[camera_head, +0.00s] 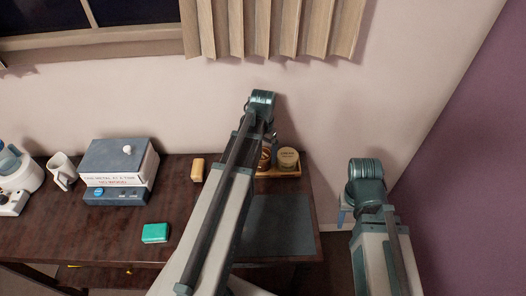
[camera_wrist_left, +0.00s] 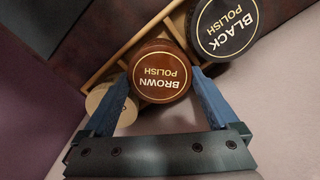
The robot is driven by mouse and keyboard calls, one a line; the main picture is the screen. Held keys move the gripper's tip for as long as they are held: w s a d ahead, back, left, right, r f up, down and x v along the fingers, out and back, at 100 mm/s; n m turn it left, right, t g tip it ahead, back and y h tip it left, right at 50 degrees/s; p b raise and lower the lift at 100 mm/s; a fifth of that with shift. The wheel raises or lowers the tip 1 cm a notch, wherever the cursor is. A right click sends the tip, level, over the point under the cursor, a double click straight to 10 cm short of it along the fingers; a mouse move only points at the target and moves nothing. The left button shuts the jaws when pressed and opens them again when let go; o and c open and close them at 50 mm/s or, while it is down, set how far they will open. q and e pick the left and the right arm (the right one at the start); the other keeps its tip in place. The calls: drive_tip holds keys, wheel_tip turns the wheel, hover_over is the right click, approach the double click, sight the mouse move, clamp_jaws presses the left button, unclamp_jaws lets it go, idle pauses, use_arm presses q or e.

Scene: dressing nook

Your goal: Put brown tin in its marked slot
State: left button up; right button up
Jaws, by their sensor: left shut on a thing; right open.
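The brown tin (camera_wrist_left: 161,72), a round red-brown lid reading "BROWN POLISH", sits between the two blue fingers of my left gripper (camera_wrist_left: 164,80), which is shut on it. In the head view a sliver of the brown tin (camera_head: 265,160) shows beside my left arm, which hides most of it. The wooden tray (camera_wrist_left: 118,48) with thin dividers lies beneath and around it; its edge also shows in the head view (camera_head: 285,174). I cannot tell whether the tin rests in a slot or hangs just above. My right gripper (camera_head: 346,212) is open, mostly hidden behind its wrist.
A black polish tin (camera_wrist_left: 226,25) and a cream-lidded tin (camera_head: 288,156) flank the brown tin. A dark mat (camera_head: 277,225) lies in front of the tray. A tan block (camera_head: 197,170), green box (camera_head: 155,233), grey-lidded box (camera_head: 118,158) and white mug (camera_head: 63,171) stand left.

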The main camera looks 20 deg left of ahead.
sight(263, 153)
use_arm(q)
drive_tip(key=shift+f, duration=0.35)
drive_tip(key=o, duration=1.2)
drive_tip(key=shift+r, duration=0.1)
drive_tip(key=shift+c, duration=0.2)
drive_tip(key=shift+r, duration=0.1)
wheel_tip(263, 153, up, 13)
drive_tip(key=p, duration=1.3)
drive_tip(key=s+d+m, duration=0.1)
drive_tip(key=s+d, duration=0.6)
drive_tip(key=d, duration=0.3)
drive_tip(key=s+d+m+y, duration=0.1)
drive_tip(key=s+d, duration=0.6)
drive_tip(key=d, duration=0.4)
drive_tip(key=shift+d, duration=0.2)
drive_tip(key=shift+s, duration=0.15)
